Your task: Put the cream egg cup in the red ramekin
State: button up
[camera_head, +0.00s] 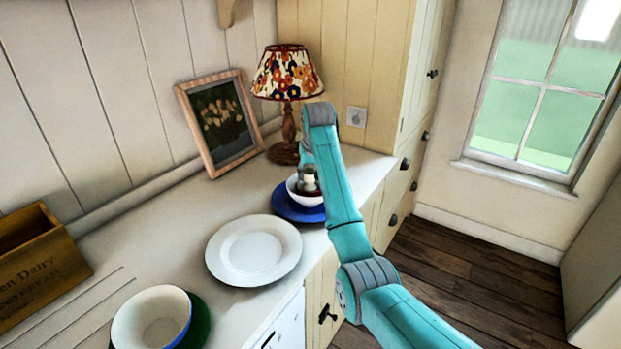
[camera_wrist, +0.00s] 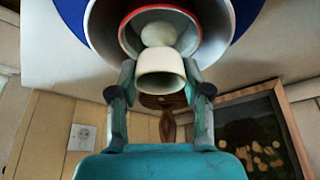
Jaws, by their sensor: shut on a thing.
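The cream egg cup (camera_wrist: 162,62) is between the two fingers of my gripper (camera_wrist: 160,80) in the wrist view, and the gripper is shut on it. Its rounded far end overlaps the inside of the red-rimmed ramekin (camera_wrist: 126,22). I cannot tell whether the cup touches the ramekin's bottom. The ramekin sits inside a white bowl (camera_head: 293,191) on a blue plate (camera_head: 286,207). In the head view the egg cup (camera_head: 309,181) shows small above the bowl, and my arm hides part of my gripper (camera_head: 308,174), the bowl and the plate.
A white plate (camera_head: 254,250) lies close to the blue plate. A white bowl on a green plate (camera_head: 200,328) stands nearer. A floral lamp (camera_head: 287,85), a framed picture (camera_head: 218,122) and a wooden crate (camera_head: 40,262) line the wall. The counter's left middle is clear.

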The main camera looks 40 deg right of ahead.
jog(key=shift+f, duration=0.95)
jog(key=shift+f, duration=0.35)
jog(key=o, duration=1.2)
jog(key=shift+c, duration=0.2)
